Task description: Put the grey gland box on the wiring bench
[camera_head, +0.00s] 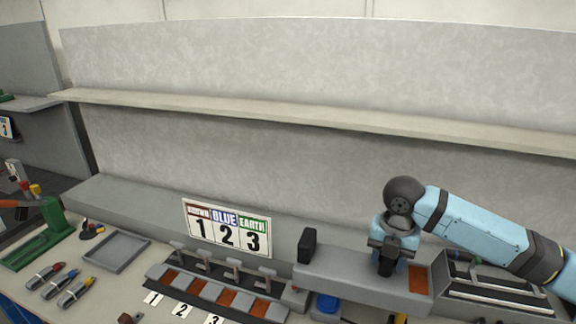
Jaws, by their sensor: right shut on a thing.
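My right gripper (388,268) reaches in from the right and points down. It is shut at the grey gland box (345,278), a long grey body with an orange patch at its right end. The fingertips are partly hidden, so the exact grip is hard to see. I cannot tell whether the box touches the surface below. The wiring bench (105,289) is the pale worktop along the bottom of the view. My left gripper is not in view.
A grey tray (87,264), several pens or tools (78,292) and a green stand (55,222) are at left. A rack (190,284) with orange slots stands in the middle before a numbered sign (227,230). A slotted tray (490,300) is at right. A shelf (300,118) runs behind.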

